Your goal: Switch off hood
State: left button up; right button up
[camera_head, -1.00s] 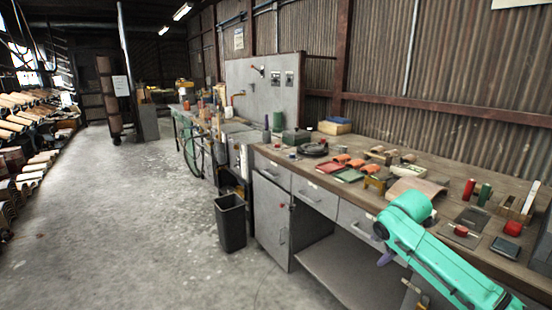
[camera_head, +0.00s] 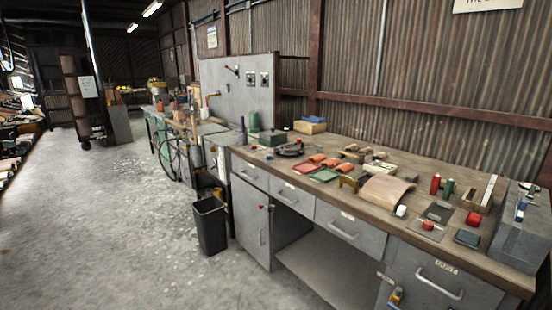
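I see nothing that I can clearly identify as a hood. A grey upright panel (camera_head: 225,100) behind the far end of the bench carries two small dark switch plates, one on its left (camera_head: 251,79) and one on its right (camera_head: 264,78), and a lever (camera_head: 232,70). A grey box (camera_head: 520,235) with small blue and white parts stands at the bench's right end. A red button-like piece (camera_head: 473,219) and another red piece (camera_head: 428,225) sit on the bench near it. The switch positions are too small to tell. Neither of my grippers shows.
A long wooden-topped workbench (camera_head: 335,187) with grey drawers runs along the corrugated wall, cluttered with small items. A black bin (camera_head: 210,226) stands on the floor by its left end. The concrete floor (camera_head: 110,220) at left is open. Shelves with rolls line the far left.

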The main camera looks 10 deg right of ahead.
aim_at(530, 195)
jog(key=z, duration=1.8)
